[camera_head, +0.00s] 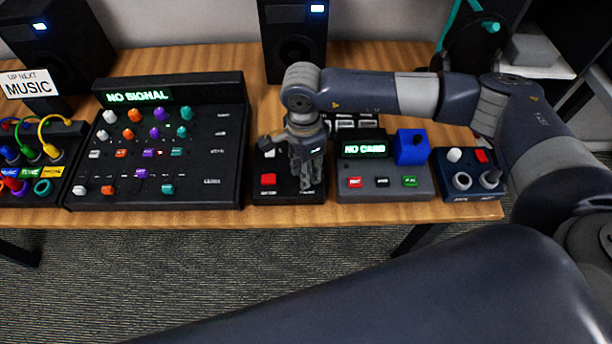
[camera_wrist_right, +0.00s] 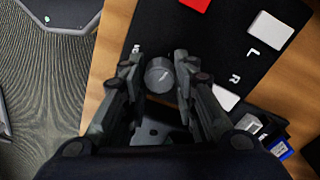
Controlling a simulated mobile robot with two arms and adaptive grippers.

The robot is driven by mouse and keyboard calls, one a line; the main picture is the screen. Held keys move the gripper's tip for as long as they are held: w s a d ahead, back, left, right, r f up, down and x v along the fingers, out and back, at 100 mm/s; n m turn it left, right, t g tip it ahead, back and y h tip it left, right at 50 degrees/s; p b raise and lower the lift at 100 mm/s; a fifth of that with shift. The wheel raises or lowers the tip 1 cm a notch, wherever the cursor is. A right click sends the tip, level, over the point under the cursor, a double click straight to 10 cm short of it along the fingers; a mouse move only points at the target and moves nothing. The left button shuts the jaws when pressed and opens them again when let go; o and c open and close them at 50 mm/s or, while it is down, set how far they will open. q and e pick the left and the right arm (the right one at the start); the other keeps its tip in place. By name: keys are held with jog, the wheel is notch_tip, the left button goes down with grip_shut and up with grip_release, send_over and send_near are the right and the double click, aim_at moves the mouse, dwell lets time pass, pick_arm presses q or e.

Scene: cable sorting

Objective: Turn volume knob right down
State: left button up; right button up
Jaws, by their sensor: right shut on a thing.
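The volume knob appears to be a round grey knob with a pale pointer line (camera_wrist_right: 160,75), on a small black box (camera_wrist_right: 226,60) in the right wrist view. My right gripper (camera_wrist_right: 160,80) has its fingers on either side of the knob and is shut on it. In the head view the right gripper (camera_head: 309,178) comes down onto the right part of the black box (camera_head: 268,197) and hides the knob there. The box also carries a red button (camera_head: 268,179). My left gripper is in neither view.
A mixer panel reading "NO SIGNAL" (camera_head: 215,125) stands left of the box. A "NO CARD" unit with a blue block (camera_head: 410,146) stands close on its right. Speakers (camera_head: 292,45) stand behind. The table's front edge (camera_head: 300,220) is near.

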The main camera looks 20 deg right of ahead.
jog(key=shift+n+b, duration=1.15)
jog(key=shift+n, duration=0.05)
jog(key=o, duration=1)
jog(key=shift+o, duration=0.2)
jog(key=shift+r, duration=0.1)
notch_tip(320, 180, up, 12)
jog(key=shift+w, duration=0.25)
jog(key=shift+a, duration=0.1)
